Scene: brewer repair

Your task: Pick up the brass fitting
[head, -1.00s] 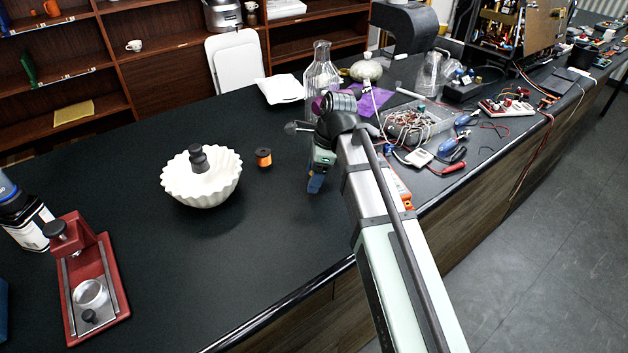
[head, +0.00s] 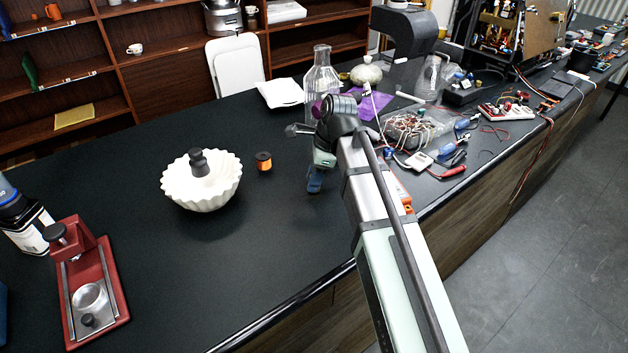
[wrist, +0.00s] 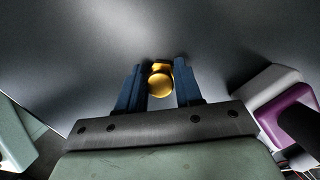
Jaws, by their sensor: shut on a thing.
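The brass fitting (wrist: 160,83) is a small golden piece with a round end. In the wrist view it sits between the two blue fingers of my gripper (wrist: 159,80), which are shut on it. In the head view my gripper (head: 314,182) points down over the black bench, right of the white fluted bowl. The fitting is hidden there behind the fingers and arm. I cannot tell how far the fitting is above the bench top.
A white fluted bowl (head: 201,185) with a dark knob and an orange spool (head: 264,161) stand left of my gripper. A glass flask (head: 322,75) stands behind it. Wires and tools (head: 415,128) crowd the right. The bench front (head: 270,260) is clear.

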